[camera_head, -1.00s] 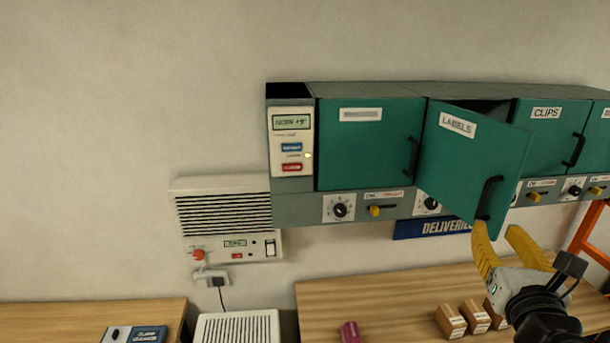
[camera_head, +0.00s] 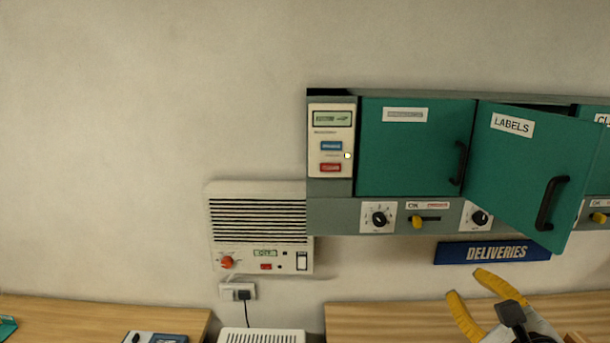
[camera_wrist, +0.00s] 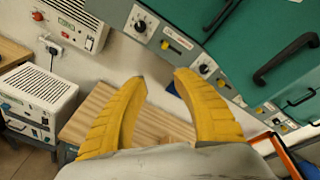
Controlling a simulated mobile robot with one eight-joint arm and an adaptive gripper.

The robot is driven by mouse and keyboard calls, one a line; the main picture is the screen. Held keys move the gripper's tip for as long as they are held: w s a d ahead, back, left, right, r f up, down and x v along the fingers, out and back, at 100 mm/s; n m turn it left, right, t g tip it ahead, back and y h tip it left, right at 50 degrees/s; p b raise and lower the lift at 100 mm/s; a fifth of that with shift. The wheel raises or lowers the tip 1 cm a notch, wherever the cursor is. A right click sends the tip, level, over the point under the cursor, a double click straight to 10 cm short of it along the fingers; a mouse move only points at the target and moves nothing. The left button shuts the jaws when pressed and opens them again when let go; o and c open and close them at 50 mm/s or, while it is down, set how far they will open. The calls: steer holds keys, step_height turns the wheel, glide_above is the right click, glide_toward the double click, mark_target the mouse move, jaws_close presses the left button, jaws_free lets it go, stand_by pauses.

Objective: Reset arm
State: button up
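My gripper (camera_head: 475,296) has yellow fingers and is low at the right in the head view, below the DELIVERIES sign. In the wrist view my gripper (camera_wrist: 160,80) shows its two fingers apart with nothing between them. The green LABELS door (camera_head: 532,170) hangs ajar on the wall cabinet, with a black handle (camera_head: 551,203). My gripper is below and apart from this door and its handle.
A closed green door (camera_head: 411,150) is left of the LABELS door. Dials and yellow levers line the strip below. A vented wall unit (camera_head: 259,222) hangs at left. Wooden worktops (camera_head: 95,312) run along the bottom. The blue DELIVERIES sign (camera_head: 493,251) is on the wall.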

steer(key=a+f+n+g+y+b, duration=0.1)
steer(key=a+f+n+g+b, duration=0.1)
steer(key=a+f+n+b, duration=0.45)
steer(key=a+f+n+g+y+b, duration=0.15)
steer(key=f+n, duration=0.25)
steer(key=f, duration=0.5)
steer(key=a+f+n+g+y+b, duration=0.1)
steer(key=a+f+n+y+b, duration=0.15)
steer(key=f+n+b, duration=0.35)
steer(key=s+a+f+n+g+h+b, duration=0.1)
steer(key=s+f+n+g+b, duration=0.1)
steer(key=f+n+b, duration=0.3)
steer(key=s+a+f+n+g+h+b, duration=0.1)
steer(key=f+n+b, duration=0.4)
steer(key=f, duration=0.6)
steer(key=shift+s+a+n+g+h, duration=0.3)
steer(key=shift+s+n+g+h, duration=0.25)
steer(key=shift+s+n, duration=0.55)
